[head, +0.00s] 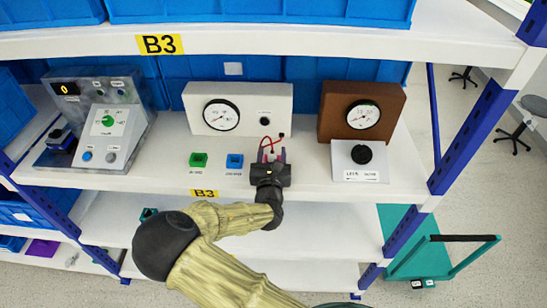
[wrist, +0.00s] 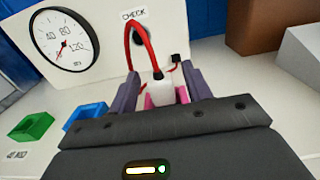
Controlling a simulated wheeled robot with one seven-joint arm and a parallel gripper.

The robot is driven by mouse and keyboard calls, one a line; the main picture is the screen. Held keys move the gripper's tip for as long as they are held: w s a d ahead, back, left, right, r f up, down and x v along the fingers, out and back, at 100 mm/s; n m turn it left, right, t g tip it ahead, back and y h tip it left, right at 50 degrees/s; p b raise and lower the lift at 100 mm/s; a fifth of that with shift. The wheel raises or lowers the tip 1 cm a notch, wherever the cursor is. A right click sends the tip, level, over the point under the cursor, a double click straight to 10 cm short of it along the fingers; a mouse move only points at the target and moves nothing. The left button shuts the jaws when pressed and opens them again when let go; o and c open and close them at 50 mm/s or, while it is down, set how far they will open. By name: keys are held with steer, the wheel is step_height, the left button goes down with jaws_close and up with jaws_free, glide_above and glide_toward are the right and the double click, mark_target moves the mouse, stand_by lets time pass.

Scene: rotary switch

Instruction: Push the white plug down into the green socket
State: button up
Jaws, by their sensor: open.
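The white plug (wrist: 161,90) is in the wrist view, between the fingers of my gripper (wrist: 166,98), with a red cable rising from it. My gripper is open around the plug, and whether a finger touches it is unclear. In the head view my gripper (head: 271,155) is over the shelf, right of the sockets; the plug is hardly visible there. The green socket (head: 198,160) is an open square block on the shelf, left of the blue socket. It also shows at the left of the wrist view (wrist: 32,127).
The blue socket (head: 234,161) lies between the green socket and my gripper. A white gauge box (head: 258,100) stands behind; the red cable (wrist: 130,38) loops up near its CHECK label. A grey control panel (head: 105,120) stands left, a knob box (head: 360,160) right.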

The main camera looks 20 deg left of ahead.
mark_target(272, 150)
steer(key=shift+w, duration=0.2)
steer(key=c, duration=1.1)
steer(key=shift+s+a, duration=0.15)
steer(key=shift+s, duration=0.1)
jaws_close()
steer(key=shift+w+r, duration=0.15)
steer(key=shift+r, duration=0.25)
steer(key=r+b, duration=0.1)
steer(key=r, duration=0.8)
steer(key=shift+d+r+b, duration=0.1)
steer(key=shift+d+b, duration=0.1)
steer(key=shift+b, duration=0.1)
